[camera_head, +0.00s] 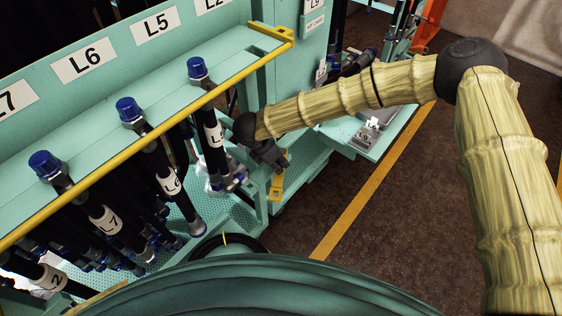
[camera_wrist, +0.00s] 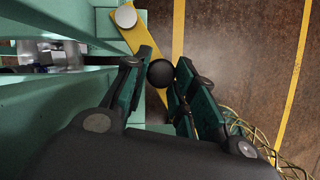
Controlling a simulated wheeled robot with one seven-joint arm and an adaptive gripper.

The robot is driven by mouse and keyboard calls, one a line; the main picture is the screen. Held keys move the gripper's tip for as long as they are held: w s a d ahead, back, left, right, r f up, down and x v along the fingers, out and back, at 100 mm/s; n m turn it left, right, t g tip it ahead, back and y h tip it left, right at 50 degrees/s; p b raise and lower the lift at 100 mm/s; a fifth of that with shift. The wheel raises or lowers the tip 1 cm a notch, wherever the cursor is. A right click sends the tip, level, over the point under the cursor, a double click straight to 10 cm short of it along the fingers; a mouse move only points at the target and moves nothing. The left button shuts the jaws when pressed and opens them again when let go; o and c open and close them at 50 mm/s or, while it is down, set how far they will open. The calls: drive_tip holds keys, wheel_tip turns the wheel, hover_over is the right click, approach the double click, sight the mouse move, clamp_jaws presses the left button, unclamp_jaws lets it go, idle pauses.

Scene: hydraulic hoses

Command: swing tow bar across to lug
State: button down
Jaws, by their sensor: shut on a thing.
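The yellow tow bar (camera_wrist: 139,40) runs slantwise in the wrist view from a pale round pivot cap (camera_wrist: 125,15) at the green frame down between my fingers. A black ball knob (camera_wrist: 161,73) sits on it. My gripper (camera_wrist: 163,98) is shut on the knob, with green-padded fingers on both sides. In the head view my gripper (camera_head: 268,157) is at the green frame's lower corner, and a short yellow piece (camera_head: 277,186) shows just below it. The gripper hides part of the bar. I cannot make out the lug with certainty.
Black hoses with blue caps (camera_head: 126,110) hang along the labelled green rack at left, close to my gripper. A yellow rail (camera_head: 130,140) edges the rack. A green ledge (camera_head: 372,135) stands behind my forearm. Brown floor (camera_head: 405,205) with a yellow line is open at right.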

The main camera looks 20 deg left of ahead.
drive_tip(key=shift+w+r, duration=0.3)
drive_tip(key=shift+w, duration=0.15)
drive_tip(key=c, duration=1.2)
unclamp_jaws()
drive_tip(key=shift+o, duration=0.2)
drive_tip(key=shift+s+f, duration=0.1)
drive_tip(key=shift+f, duration=0.05)
drive_tip(key=shift+s, duration=0.1)
drive_tip(key=v, duration=1.2)
drive_tip(key=shift+a, duration=0.1)
drive_tip(key=shift+c, duration=0.2)
